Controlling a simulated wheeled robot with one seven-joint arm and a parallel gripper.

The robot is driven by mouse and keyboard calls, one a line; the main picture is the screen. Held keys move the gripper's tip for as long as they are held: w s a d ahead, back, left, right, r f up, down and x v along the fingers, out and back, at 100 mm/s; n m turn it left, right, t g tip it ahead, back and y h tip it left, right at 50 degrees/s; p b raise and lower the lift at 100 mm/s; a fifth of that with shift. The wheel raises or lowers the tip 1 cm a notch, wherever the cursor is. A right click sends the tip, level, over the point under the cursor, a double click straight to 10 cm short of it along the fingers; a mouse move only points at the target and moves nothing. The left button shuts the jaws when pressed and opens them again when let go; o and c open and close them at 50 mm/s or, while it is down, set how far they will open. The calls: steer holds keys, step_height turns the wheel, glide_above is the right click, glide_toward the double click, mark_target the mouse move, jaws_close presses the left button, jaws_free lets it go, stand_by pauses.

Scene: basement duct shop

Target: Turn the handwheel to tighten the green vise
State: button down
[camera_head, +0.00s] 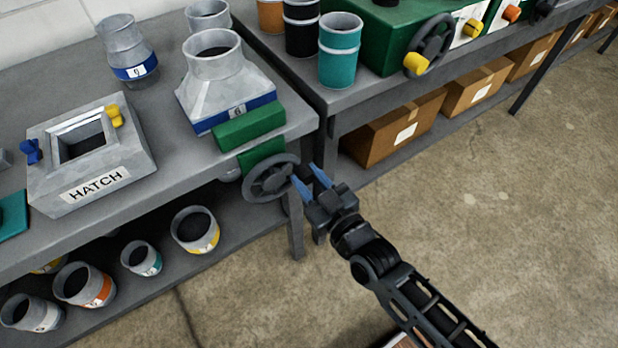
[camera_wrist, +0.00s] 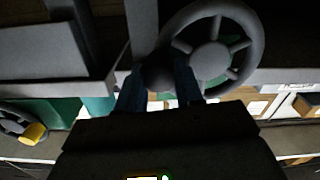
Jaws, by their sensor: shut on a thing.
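The green vise (camera_head: 248,128) is at the front edge of the grey workbench, its two green jaw blocks beside a grey duct fitting (camera_head: 226,82) with a blue band. Its grey spoked handwheel (camera_head: 270,180) hangs off the bench front; in the wrist view the wheel (camera_wrist: 210,60) is at upper right. My gripper (camera_head: 311,181) is at the wheel's right side, its blue fingers shut on the wheel's dark knob; the knob (camera_wrist: 158,77) also shows between the fingers in the wrist view. The vise screw is mostly hidden.
A HATCH box (camera_head: 95,190) and another duct fitting (camera_head: 128,50) stand on the bench. Several fittings lie on the shelf below. A second bench (camera_head: 345,98) at right holds teal cans (camera_head: 338,62) and a green machine (camera_head: 385,40) with its own handwheel. The floor at right is clear.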

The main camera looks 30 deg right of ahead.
mark_target(249, 197)
steer(key=shift+f, duration=0.15)
steer(key=a+f+m+b, duration=0.1)
steer(key=a+m+b, duration=0.1)
steer(key=m, duration=0.6)
steer(key=a+f+m+b, duration=0.2)
steer(key=a+m+b, duration=0.1)
steer(key=m, duration=0.6)
steer(key=a+f+m+b, duration=0.1)
steer(key=a+m, duration=0.3)
steer(key=m, duration=0.5)
steer(key=shift+a+f+b, duration=0.3)
steer(key=shift+b, duration=0.55)
steer(key=m, duration=0.1)
steer(key=a+r+m, duration=0.1)
steer(key=m, duration=0.2)
steer(key=shift+a+r+m, duration=0.25)
steer(key=shift+r+m, duration=0.15)
steer(key=shift+a+r+m+p, duration=0.2)
steer(key=shift+r+m, duration=0.25)
steer(key=shift+m, duration=0.45)
steer(key=shift+a+r+m+p, duration=0.15)
steer(key=shift+r+m, duration=0.25)
steer(key=shift+m, duration=0.5)
steer(key=shift+a+r+m+p, duration=0.15)
steer(key=shift+r+m, duration=0.3)
steer(key=shift+m, duration=0.45)
steer(key=shift+d, duration=0.1)
steer(key=c, duration=0.7)
jaws_free()
steer(key=shift+c, duration=0.2)
